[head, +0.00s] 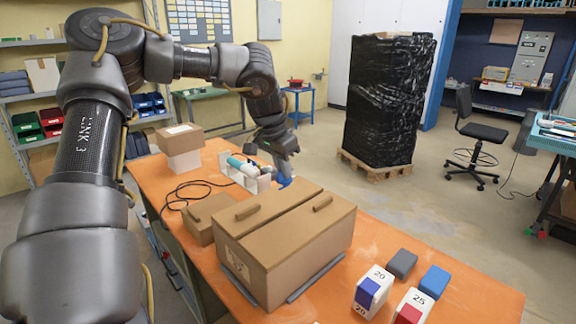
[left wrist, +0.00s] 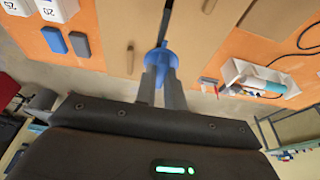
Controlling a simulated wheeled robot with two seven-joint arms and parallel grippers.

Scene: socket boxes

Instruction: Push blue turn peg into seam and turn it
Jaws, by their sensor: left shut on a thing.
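The blue turn peg (left wrist: 160,58) is held between the two fingers of my left gripper (left wrist: 160,82) in the left wrist view. In the head view the left gripper (head: 283,172) is beyond the far edge of the large cardboard box, with a bit of the blue peg (head: 285,182) showing below it. The box (head: 285,245) stands on the table with a seam across its top. It fills the upper middle of the left wrist view (left wrist: 115,25). A dark strip runs on from the peg there; whether it is the seam or a shaft I cannot tell. My right gripper is out of view.
The orange table (head: 455,285) holds a small cardboard box (head: 208,217), a white tool caddy (head: 255,182) and a black cable. Blocks marked 20 (head: 372,291) and 25 (head: 413,307), a grey block (head: 402,264) and a blue block (head: 435,281) stand at the near right.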

